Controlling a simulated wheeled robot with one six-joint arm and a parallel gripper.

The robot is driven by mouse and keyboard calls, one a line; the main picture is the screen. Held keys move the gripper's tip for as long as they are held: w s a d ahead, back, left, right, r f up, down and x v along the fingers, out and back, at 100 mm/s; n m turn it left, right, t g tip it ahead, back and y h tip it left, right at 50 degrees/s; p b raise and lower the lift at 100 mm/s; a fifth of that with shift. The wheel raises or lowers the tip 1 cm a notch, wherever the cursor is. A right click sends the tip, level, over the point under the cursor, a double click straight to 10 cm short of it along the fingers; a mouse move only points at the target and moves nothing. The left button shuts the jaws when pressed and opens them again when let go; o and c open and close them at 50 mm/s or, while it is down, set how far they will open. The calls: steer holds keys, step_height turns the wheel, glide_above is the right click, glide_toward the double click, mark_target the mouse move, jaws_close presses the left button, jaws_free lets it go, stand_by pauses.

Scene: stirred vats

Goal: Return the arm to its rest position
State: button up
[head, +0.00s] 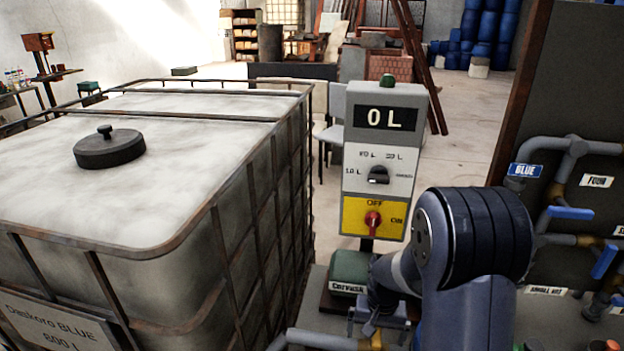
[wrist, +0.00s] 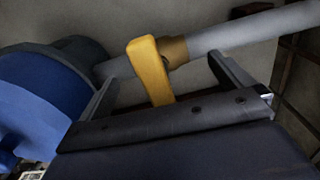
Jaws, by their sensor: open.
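My arm (head: 470,245) reaches forward and down in the head view, bent in front of the control box. My gripper (head: 378,318) is low at the bottom centre, partly hidden by the arm. In the wrist view, the two fingers of my gripper (wrist: 168,75) stand apart. A yellow valve handle (wrist: 150,70) on a grey pipe (wrist: 245,30) shows between them. I cannot tell whether either finger touches it.
A control box (head: 380,160) reads "0 L"; its red switch (head: 373,220) is below. A caged white tank (head: 60,190) fills the left. Pipes with blue-handled valves (head: 570,213) stand at right. A green-topped box (head: 350,268) is near my gripper.

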steer(key=shift+r, duration=1.4)
